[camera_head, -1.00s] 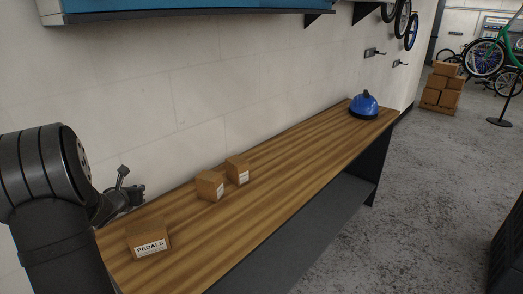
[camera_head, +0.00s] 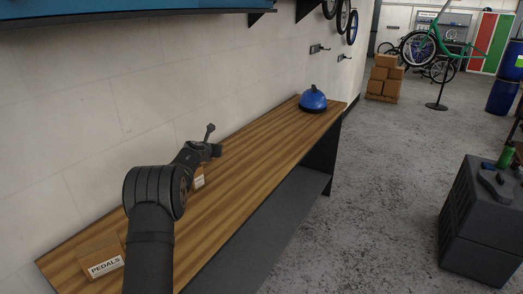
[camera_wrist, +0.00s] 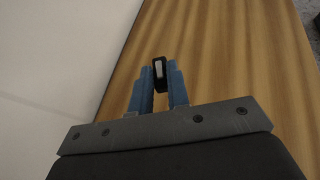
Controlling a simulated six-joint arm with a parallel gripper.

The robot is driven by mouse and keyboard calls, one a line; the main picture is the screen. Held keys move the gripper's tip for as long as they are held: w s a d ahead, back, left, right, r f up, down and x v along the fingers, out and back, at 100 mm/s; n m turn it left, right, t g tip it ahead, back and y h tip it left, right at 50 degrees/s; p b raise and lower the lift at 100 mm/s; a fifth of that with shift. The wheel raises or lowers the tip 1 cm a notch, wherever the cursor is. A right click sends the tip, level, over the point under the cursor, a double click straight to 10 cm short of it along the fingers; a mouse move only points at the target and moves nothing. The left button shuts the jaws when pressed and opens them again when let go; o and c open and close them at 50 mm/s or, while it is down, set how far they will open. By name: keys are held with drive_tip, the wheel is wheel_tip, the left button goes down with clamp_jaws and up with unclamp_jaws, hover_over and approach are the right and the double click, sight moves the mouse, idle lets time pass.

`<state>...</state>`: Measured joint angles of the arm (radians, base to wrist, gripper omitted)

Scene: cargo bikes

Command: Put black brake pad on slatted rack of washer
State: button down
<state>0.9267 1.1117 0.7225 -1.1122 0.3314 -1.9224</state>
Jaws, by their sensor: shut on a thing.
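My gripper (camera_wrist: 160,82) is shut on a small black brake pad (camera_wrist: 158,86) with a pale grey face, held between the blue fingertips in the wrist view. In the head view my gripper (camera_head: 214,150) is above the wooden workbench (camera_head: 262,139), close to the wall; the pad is too small to make out there. A dark grey boxy unit (camera_head: 478,228) stands on the floor at the right, with dark items on top. I cannot tell whether it is the washer, and no slatted rack can be made out.
A box marked PEDALS (camera_head: 103,266) sits at the bench's near end; another small box (camera_head: 199,178) is partly hidden by my arm. A blue dome-shaped object (camera_head: 313,101) is at the far end. A green bottle (camera_head: 506,156) stands near the grey unit. Open floor (camera_head: 375,180) lies between.

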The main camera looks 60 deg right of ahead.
hover_over(240, 168)
drive_tip(key=f, duration=0.1)
drive_tip(key=shift+n+t, duration=0.5)
drive_tip(key=shift+w+d+f, duration=0.1)
drive_tip(key=shift+f, duration=4.1)
drive_tip(key=shift+f, duration=0.1)
drive_tip(key=c, duration=1.4)
unclamp_jaws()
drive_tip(key=shift+v, duration=2)
drive_tip(key=shift+d, duration=0.1)
